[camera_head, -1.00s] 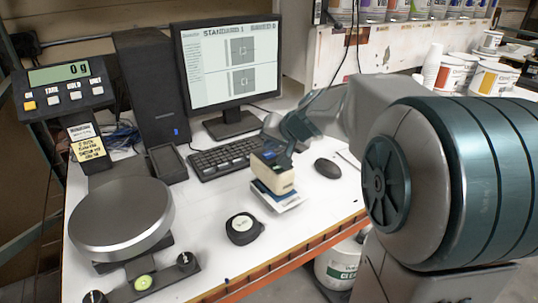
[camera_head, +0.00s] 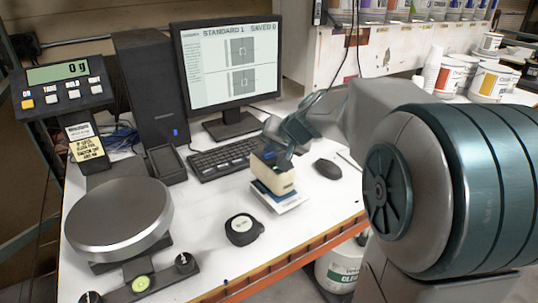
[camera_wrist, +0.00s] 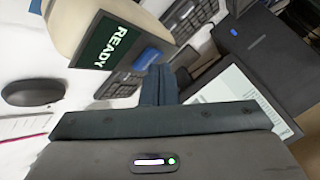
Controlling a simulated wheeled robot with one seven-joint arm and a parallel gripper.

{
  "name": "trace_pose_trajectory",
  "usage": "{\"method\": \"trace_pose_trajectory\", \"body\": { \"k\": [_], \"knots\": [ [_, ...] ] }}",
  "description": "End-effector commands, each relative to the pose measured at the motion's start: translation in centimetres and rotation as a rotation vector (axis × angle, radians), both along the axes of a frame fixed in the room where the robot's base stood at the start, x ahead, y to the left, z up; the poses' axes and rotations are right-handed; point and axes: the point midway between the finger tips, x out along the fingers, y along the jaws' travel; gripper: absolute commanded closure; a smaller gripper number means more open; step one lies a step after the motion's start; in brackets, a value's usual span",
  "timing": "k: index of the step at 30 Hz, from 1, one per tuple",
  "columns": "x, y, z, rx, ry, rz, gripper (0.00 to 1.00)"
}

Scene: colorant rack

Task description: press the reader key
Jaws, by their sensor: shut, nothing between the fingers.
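The reader is a cream block-shaped device (camera_head: 272,178) standing on a white card on the table. In the wrist view the reader (camera_wrist: 85,22) shows a dark green screen (camera_wrist: 108,42) with the word READY, and a blue key (camera_wrist: 152,57) beside the screen. My gripper (camera_head: 284,163) is shut and empty, low over the reader's top. In the wrist view its fingertips (camera_wrist: 158,70) are right next to the blue key. I cannot tell whether they touch it. In the head view my fingers partly hide the reader's top.
A keyboard (camera_head: 222,160) and monitor (camera_head: 228,66) stand behind the reader, a mouse (camera_head: 327,169) to its right.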

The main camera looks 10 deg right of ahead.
Motion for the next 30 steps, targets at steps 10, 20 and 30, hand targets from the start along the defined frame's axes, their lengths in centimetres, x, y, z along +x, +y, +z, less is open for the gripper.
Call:
{"method": "trace_pose_trajectory", "body": {
  "k": [10,20,30],
  "knots": [
    [0.0,0.0,-0.4,0.000,0.000,0.000,1.00],
    [0.0,0.0,-0.4,0.000,0.000,0.000,1.00],
    [0.0,0.0,1.0,0.000,-0.001,-0.001,1.00]
  ]
}}
